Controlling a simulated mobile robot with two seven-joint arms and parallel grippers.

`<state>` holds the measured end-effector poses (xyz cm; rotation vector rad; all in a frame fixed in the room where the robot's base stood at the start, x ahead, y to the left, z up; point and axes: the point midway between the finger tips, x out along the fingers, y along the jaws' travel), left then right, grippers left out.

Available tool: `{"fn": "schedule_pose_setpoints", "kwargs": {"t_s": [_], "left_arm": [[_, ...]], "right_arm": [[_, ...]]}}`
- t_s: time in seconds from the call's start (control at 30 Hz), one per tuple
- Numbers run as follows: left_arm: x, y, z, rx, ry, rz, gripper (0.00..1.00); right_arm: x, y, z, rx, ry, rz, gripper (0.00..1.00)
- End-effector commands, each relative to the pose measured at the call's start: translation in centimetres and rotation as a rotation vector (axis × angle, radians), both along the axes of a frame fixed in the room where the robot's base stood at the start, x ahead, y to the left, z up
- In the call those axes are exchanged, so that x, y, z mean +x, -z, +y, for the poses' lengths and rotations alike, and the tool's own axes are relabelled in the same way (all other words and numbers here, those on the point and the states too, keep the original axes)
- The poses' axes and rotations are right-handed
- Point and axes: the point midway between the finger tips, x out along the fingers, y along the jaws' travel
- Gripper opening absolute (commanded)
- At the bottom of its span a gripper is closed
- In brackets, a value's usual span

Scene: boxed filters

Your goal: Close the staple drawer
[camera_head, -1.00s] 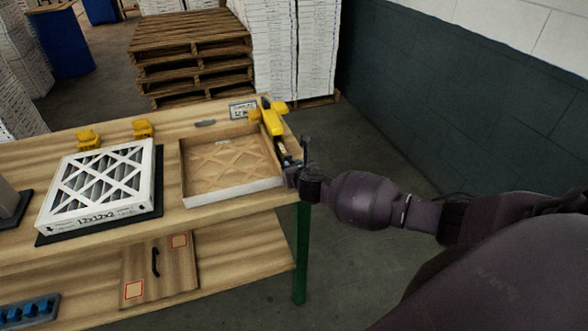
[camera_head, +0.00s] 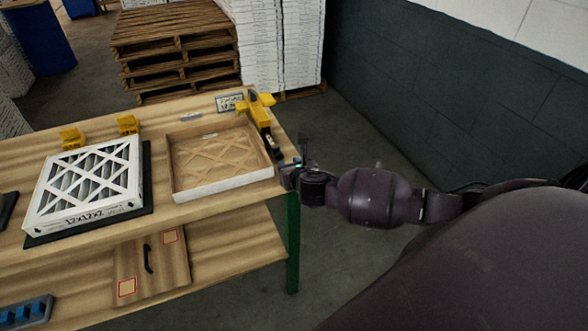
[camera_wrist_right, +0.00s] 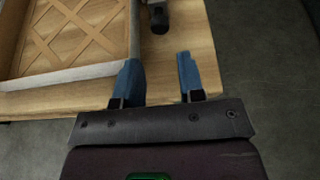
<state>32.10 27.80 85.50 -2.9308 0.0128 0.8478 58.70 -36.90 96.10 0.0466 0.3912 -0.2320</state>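The yellow stapler (camera_head: 259,111) lies at the right end of the wooden table, beside the cardboard tray. Its dark, narrow staple drawer (camera_head: 273,149) points toward the front edge; the dark end also shows in the right wrist view (camera_wrist_right: 160,20). I cannot tell how far the drawer sticks out. My right gripper (camera_head: 289,172) is at the table's front right corner, just in front of the drawer end. In the right wrist view, its two blue fingers (camera_wrist_right: 159,78) are spread and empty, with the drawer end beyond the gap between them. My left gripper is not in view.
The open cardboard tray (camera_head: 220,185) sits close to the left of the stapler. A boxed filter (camera_head: 85,180) lies on a dark mat further left. Yellow holders (camera_head: 127,124) and a label sign (camera_head: 229,102) stand behind. Open floor lies right of the table.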

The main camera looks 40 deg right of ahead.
Motion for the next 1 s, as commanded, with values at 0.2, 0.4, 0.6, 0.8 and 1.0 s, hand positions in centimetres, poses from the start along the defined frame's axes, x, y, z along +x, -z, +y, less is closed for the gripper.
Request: {"fn": "schedule_pose_setpoints", "kwargs": {"t_s": [0.2,0.4,0.6,0.8,1.0], "left_arm": [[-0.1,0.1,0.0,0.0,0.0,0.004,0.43],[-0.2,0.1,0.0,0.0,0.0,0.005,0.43],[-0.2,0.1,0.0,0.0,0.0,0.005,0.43],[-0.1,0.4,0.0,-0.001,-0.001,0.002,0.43],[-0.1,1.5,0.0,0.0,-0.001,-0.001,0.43]], "right_arm": [[-2.3,-1.0,0.6,-0.001,0.0,0.0,0.36],[-3.1,-1.3,0.7,-0.001,0.0,0.0,0.36],[-3.1,-1.3,0.7,-0.001,0.001,0.0,0.36],[-2.5,-1.8,0.4,-0.012,-0.001,-0.015,0.13],[-0.5,-4.5,-3.2,-0.043,0.017,-0.04,0.0]]}}
